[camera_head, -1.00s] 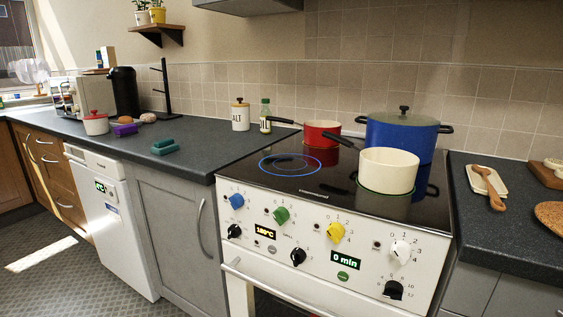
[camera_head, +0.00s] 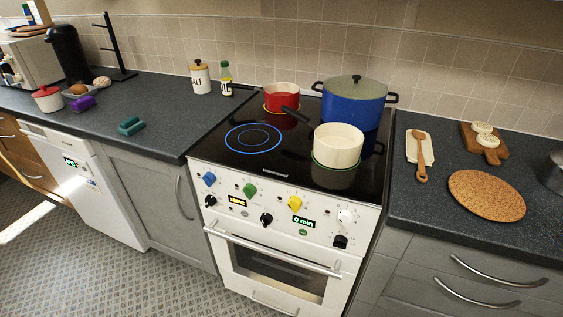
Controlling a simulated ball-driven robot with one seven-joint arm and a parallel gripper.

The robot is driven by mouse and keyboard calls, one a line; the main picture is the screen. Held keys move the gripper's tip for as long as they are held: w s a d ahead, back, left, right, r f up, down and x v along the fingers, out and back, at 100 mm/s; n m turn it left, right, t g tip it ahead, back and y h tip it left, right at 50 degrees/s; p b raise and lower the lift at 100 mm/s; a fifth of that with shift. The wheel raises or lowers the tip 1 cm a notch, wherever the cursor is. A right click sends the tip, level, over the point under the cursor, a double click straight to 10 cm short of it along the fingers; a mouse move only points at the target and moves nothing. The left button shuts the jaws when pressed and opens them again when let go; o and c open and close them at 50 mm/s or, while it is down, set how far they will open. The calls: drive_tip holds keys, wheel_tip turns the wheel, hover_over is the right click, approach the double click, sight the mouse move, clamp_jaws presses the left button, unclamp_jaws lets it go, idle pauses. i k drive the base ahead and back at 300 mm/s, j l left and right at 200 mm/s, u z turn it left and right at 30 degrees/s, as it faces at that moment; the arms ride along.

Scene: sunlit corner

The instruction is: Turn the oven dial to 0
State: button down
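The white oven (camera_head: 273,268) stands below a black glass hob (camera_head: 300,185). Its front panel has an upper row with a blue dial (camera_head: 209,179), a green dial (camera_head: 249,190), a yellow dial (camera_head: 295,203) and a white dial (camera_head: 345,216). Below them are a left black dial (camera_head: 210,201), a middle black dial (camera_head: 266,219) and a right black dial (camera_head: 340,241). An amber display (camera_head: 237,202) beside the left black dial seems to read 180°C. A green display (camera_head: 303,221) reads 0 min. The dial markings are too small to read. My gripper is not in view.
On the hob stand a red pan (camera_head: 281,97), a blue lidded pot (camera_head: 353,101) and a cream pan (camera_head: 337,147). The oven door handle (camera_head: 270,251) sticks out below the dials. Drawer handles (camera_head: 500,268) project at right. The floor (camera_head: 150,280) at left front is clear.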

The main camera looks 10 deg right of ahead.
sight(210, 199)
drive_tip(key=i+j+z, duration=0.15)
drive_tip(key=j+z, duration=0.2)
drive_tip(key=j, duration=0.7)
drive_tip(key=j+z, duration=0.3)
drive_tip(key=j, duration=0.8)
drive_tip(key=k+j+z, duration=0.1)
drive_tip(key=j+z, duration=0.25)
drive_tip(key=j, duration=0.7)
